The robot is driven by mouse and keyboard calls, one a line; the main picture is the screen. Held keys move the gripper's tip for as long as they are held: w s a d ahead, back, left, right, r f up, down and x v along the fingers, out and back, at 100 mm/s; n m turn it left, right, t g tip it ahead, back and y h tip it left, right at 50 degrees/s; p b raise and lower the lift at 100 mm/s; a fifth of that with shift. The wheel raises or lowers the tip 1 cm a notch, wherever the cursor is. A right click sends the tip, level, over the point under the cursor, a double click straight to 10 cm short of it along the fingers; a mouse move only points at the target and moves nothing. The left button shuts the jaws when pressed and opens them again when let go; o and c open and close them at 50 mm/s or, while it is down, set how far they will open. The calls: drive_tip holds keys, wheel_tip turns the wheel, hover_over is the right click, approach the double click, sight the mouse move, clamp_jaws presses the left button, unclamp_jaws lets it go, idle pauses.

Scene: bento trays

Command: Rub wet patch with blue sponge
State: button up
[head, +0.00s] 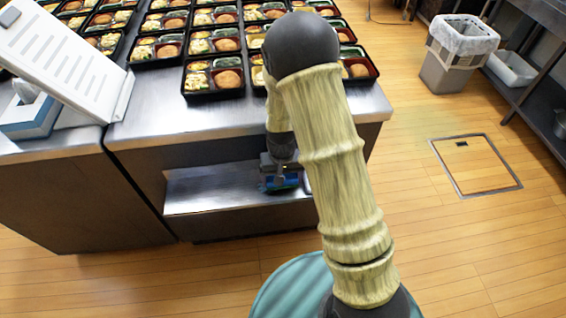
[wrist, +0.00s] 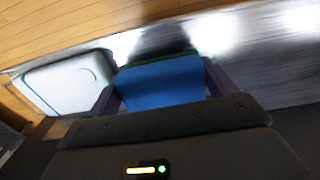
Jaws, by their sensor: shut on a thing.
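My gripper (head: 281,178) is low in the head view, over the steel lower shelf (head: 215,188) of the counter. It is shut on a blue sponge (wrist: 160,84), which fills the space between the fingers in the wrist view. A dark green layer shows along the sponge's far edge. In the head view only a small blue part of the sponge shows beneath the gripper. The sponge is at or just above the shelf; I cannot tell if it touches. I cannot make out a wet patch; the steel shows bright glare and a dark reflection beyond the sponge.
A white, blue-edged item (wrist: 68,84) lies left of the sponge in the wrist view. Several bento trays (head: 213,96) cover the counter top above. A white slotted stand (head: 66,60) is at the left. A lined bin (head: 459,62) stands on the wooden floor at right.

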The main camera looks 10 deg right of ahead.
drive_tip(key=shift+s+r+p, duration=0.15)
drive_tip(key=shift+r+p, duration=0.2)
drive_tip(key=shift+r, duration=0.4)
wheel_tip(320, 180, up, 5)
drive_tip(key=p, duration=0.4)
drive_tip(key=shift+f, duration=0.15)
drive_tip(key=shift+p, duration=0.4)
drive_tip(key=p, duration=0.3)
drive_tip(key=shift+w+a+r+p, duration=0.15)
drive_tip(key=shift+w+r+p, duration=0.1)
drive_tip(key=shift+r+p, duration=0.1)
drive_tip(key=shift+p, duration=0.75)
drive_tip(key=shift+d+f+p, duration=0.15)
drive_tip(key=shift+d+p, duration=0.1)
drive_tip(key=shift+p, duration=0.25)
drive_tip(key=shift+s+d+p, duration=0.1)
drive_tip(key=shift+s+p, duration=0.05)
drive_tip(key=shift+p, duration=0.15)
drive_tip(key=shift+a+f, duration=0.2)
drive_tip(key=shift+f, duration=0.1)
